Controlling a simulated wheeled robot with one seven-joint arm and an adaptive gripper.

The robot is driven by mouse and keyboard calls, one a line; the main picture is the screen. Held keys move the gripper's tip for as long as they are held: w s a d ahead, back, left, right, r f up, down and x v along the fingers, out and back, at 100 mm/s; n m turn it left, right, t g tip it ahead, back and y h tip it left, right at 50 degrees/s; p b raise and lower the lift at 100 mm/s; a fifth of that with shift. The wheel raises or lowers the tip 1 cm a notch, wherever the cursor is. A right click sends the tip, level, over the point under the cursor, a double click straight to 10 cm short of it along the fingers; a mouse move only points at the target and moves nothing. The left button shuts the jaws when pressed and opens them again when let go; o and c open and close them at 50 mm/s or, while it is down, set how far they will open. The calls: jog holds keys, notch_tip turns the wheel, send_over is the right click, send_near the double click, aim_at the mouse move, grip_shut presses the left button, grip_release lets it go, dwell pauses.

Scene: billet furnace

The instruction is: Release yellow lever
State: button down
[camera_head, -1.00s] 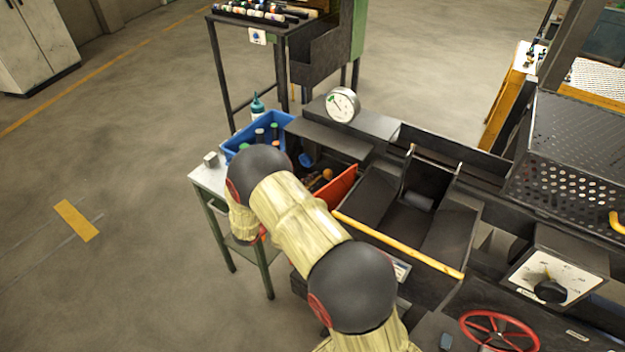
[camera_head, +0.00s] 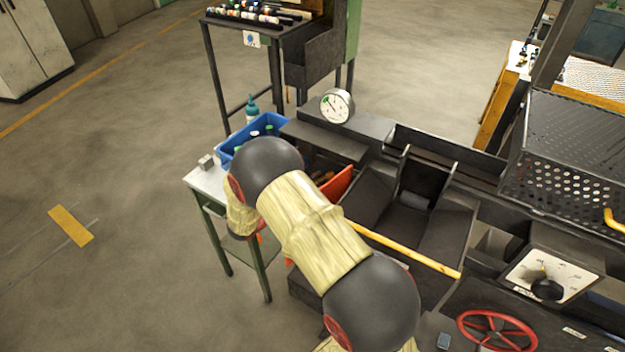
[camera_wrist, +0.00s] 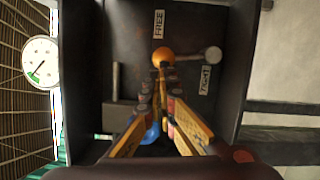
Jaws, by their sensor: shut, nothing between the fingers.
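The lever's yellow-orange ball knob (camera_wrist: 162,57) shows in the wrist view inside a dark box. A short grey arm runs from it to a round grey pivot (camera_wrist: 212,54) on its right. A FREE label (camera_wrist: 159,24) is above the knob; a second label (camera_wrist: 205,80), hard to read, is below the pivot. My gripper (camera_wrist: 163,74) is shut and empty, with its tips just below the knob in the picture. I cannot tell whether they touch it. In the head view my arm hides the gripper and the lever.
The dark box walls (camera_wrist: 238,60) stand close around the lever. A blue rounded object (camera_wrist: 152,133) lies beneath the fingers in the picture. A dial gauge (camera_head: 337,106), a blue bin (camera_head: 232,139) and a yellow bar (camera_head: 405,249) are near my arm.

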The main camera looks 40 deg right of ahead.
jog(key=shift+s+d+r+m, duration=0.25)
jog(key=shift+s+r+m, duration=0.1)
jog(key=shift+s+m, duration=0.35)
jog(key=shift+s+d+r, duration=0.1)
jog(key=shift+s, duration=0.15)
dwell(0.5)
jog(key=w+a+p, duration=0.1)
jog(key=w+a, duration=0.1)
jog(key=a, duration=1.1)
jog(key=shift+w, duration=0.2)
